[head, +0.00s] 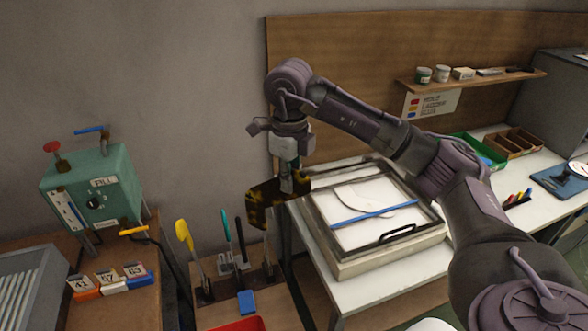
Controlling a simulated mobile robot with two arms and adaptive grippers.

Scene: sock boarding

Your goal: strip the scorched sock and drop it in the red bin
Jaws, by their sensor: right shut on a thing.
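My right gripper (291,184) is shut on the scorched sock (266,203), near the middle of the head view. The sock is dark brown-black with yellow patches and hangs below and to the left of the fingers. My left gripper is not in view.
A white table holds the framed panel (341,267) with a blue strip. A low stand (215,315) with upright tools and a blue block sits below the sock. A green machine (88,188) and numbered cards (108,278) are at left. A shelf (470,83) hangs behind.

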